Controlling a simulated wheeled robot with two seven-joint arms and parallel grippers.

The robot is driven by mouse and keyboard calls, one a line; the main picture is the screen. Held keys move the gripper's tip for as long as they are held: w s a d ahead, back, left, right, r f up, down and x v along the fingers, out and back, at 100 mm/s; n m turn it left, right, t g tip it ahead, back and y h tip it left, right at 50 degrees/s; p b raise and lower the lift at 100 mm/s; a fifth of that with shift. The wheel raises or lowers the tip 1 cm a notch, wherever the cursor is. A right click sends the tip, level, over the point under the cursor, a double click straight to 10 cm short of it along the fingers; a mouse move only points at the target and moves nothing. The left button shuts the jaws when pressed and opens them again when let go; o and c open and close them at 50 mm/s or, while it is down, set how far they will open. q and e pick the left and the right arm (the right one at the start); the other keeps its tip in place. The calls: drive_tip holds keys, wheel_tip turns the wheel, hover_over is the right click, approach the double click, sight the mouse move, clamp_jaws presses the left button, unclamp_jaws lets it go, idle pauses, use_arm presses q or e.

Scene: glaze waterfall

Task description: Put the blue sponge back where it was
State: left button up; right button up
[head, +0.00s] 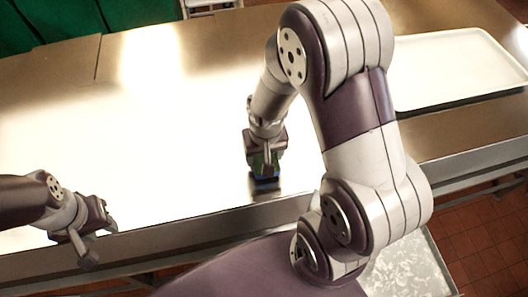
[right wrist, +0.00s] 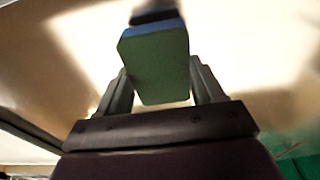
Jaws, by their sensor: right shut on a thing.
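The sponge (right wrist: 158,66) is in the right wrist view, with a green face and a blue edge. It sits between the two fingers of my right gripper (right wrist: 160,90), which is shut on it. In the head view the sponge (head: 265,173) is a small blue and green patch under my right gripper (head: 264,165), low over the metal counter near its front edge. I cannot tell whether it touches the counter. My left gripper (head: 97,242) is at the lower left over the counter's front edge, apart from the sponge, with its fingers spread and nothing seen between them.
The metal counter (head: 110,130) is bright with glare and mostly bare at the left and middle. A white tray (head: 455,72) lies on it at the right, behind my right arm. A dark patch (right wrist: 155,17) lies just beyond the sponge. Tiled floor (head: 490,240) shows at the lower right.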

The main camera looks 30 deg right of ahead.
drive_tip(key=shift+s+f, duration=0.2)
drive_tip(key=shift+f, duration=0.3)
drive_tip(key=shift+s+d+f, duration=0.1)
drive_tip(key=shift+s, duration=0.2)
drive_tip(key=shift+w+f, duration=0.1)
drive_tip(key=shift+f, duration=0.05)
drive_tip(key=o, duration=1)
drive_tip(key=shift+w, duration=0.15)
wheel_tip(320, 180, up, 12)
drive_tip(key=s+b, duration=0.1)
drive_tip(key=s, duration=0.1)
drive_tip(key=f+n, duration=0.1)
drive_tip(key=s+a+f+n, duration=0.1)
drive_tip(key=f, duration=0.1)
drive_tip(key=s+a+f+n, duration=0.1)
drive_tip(key=shift+s+a+f, duration=0.15)
drive_tip(key=shift+a+f, duration=0.1)
